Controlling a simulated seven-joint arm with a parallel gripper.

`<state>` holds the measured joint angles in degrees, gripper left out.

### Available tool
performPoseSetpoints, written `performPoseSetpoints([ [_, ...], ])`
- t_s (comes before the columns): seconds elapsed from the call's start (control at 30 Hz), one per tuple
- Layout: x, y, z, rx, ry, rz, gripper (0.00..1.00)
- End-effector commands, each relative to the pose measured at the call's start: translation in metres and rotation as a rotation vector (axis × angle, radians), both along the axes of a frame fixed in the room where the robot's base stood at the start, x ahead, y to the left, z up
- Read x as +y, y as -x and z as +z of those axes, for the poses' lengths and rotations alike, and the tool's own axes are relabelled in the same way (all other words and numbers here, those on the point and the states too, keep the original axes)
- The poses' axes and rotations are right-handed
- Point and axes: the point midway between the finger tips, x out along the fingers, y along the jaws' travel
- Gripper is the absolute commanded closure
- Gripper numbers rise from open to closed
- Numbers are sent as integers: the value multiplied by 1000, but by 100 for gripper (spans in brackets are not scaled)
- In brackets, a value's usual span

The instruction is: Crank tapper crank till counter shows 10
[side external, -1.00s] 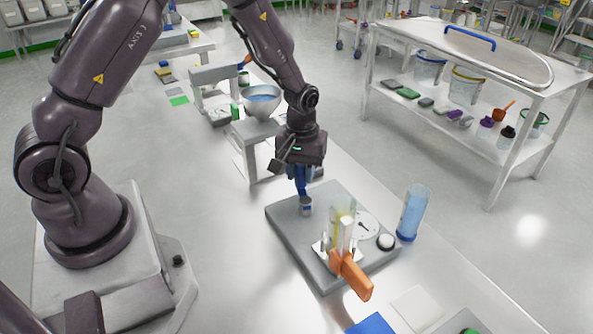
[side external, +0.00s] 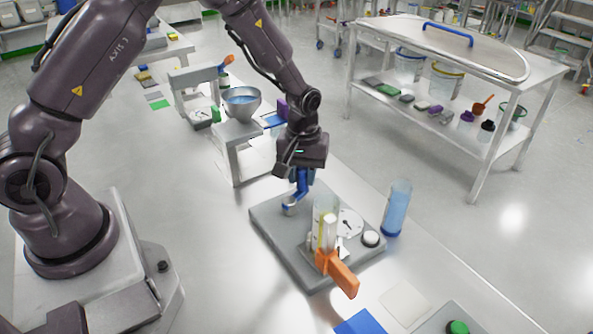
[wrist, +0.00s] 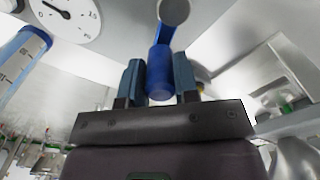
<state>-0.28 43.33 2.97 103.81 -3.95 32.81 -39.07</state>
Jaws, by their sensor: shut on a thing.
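The tapper is a grey base (side external: 275,236) on the bench with a clear cylinder (side external: 327,215) in an orange-handled holder (side external: 340,273). Its blue crank (side external: 302,188) rises from a silver hub (side external: 289,208) at the base's far-left part. My gripper (side external: 302,174) points down from above and is shut on the blue crank handle; in the wrist view, the handle (wrist: 159,75) sits between both fingers. The white counter dial (side external: 351,223) lies beside the cylinder. It also shows in the wrist view (wrist: 75,25), cut by the top edge, with a 10 at right; its reading is unclear.
A blue-filled cylinder (side external: 397,210) stands just right of the base. A white button (side external: 371,238) is on the base. A metal bowl (side external: 242,103) sits on a stand behind-left. A white pad (side external: 404,302) and blue pad (side external: 360,323) lie in front.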

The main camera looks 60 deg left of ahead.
Motion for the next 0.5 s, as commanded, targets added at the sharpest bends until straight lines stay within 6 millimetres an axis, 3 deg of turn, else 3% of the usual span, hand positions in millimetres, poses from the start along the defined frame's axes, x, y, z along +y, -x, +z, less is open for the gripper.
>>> performPoseSetpoints([
  [0.27,-2,3,-2,12,1,1,87],
  [0.5,-19,3,-2,13,1,-2,87],
])
